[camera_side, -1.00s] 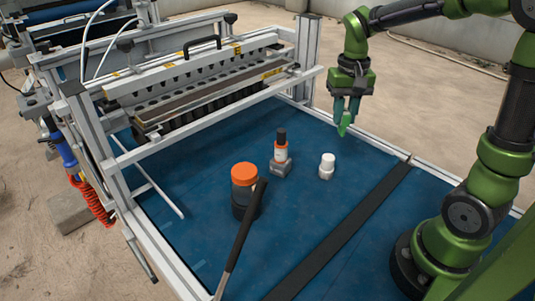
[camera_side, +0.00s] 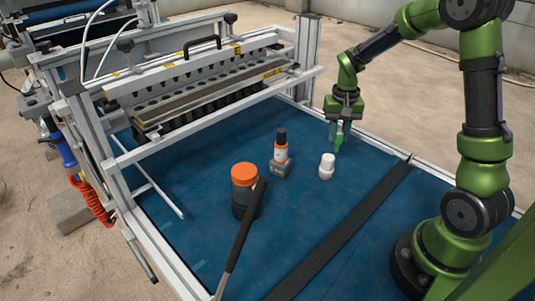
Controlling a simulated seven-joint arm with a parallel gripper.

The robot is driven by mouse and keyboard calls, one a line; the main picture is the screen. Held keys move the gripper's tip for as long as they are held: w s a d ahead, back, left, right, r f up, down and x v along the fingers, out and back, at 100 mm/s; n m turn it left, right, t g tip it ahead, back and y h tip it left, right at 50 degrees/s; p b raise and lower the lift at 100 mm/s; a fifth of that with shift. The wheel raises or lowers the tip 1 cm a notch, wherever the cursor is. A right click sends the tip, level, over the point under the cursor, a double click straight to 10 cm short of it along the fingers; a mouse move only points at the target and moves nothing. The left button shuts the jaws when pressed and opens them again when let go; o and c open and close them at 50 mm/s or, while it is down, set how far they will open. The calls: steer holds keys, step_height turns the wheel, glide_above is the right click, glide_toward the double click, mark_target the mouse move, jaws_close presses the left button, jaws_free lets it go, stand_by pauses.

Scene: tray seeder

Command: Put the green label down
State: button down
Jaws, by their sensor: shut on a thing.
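The green label (camera_side: 339,138) is a small green piece between the fingers of my gripper (camera_side: 338,128). My gripper is shut on it and points down. The label hangs just behind and to the right of the small white-capped bottle, low over the blue table surface (camera_side: 215,245). I cannot tell whether its lower end touches the surface. The fingers hide its upper part.
A white-capped bottle (camera_side: 327,166) stands close in front of my gripper. An orange-capped bottle with a black top (camera_side: 281,152) and an orange-lidded jar (camera_side: 244,190) stand to its left. A dark handle (camera_side: 240,240) leans by the jar. A black strip (camera_side: 340,234) crosses the table.

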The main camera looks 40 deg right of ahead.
steer(key=w+d, duration=0.1)
steer(key=w, duration=0.2)
steer(key=w+d, duration=0.1)
steer(key=w, duration=0.3)
steer(key=w+d+f, duration=0.1)
steer(key=w+d, duration=0.1)
steer(key=w, duration=0.1)
steer(key=shift+w, duration=0.15)
steer(key=shift+f, duration=1.75)
steer(key=shift+f, duration=0.15)
steer(key=c, duration=0.9)
jaws_free()
steer(key=shift+c, duration=0.2)
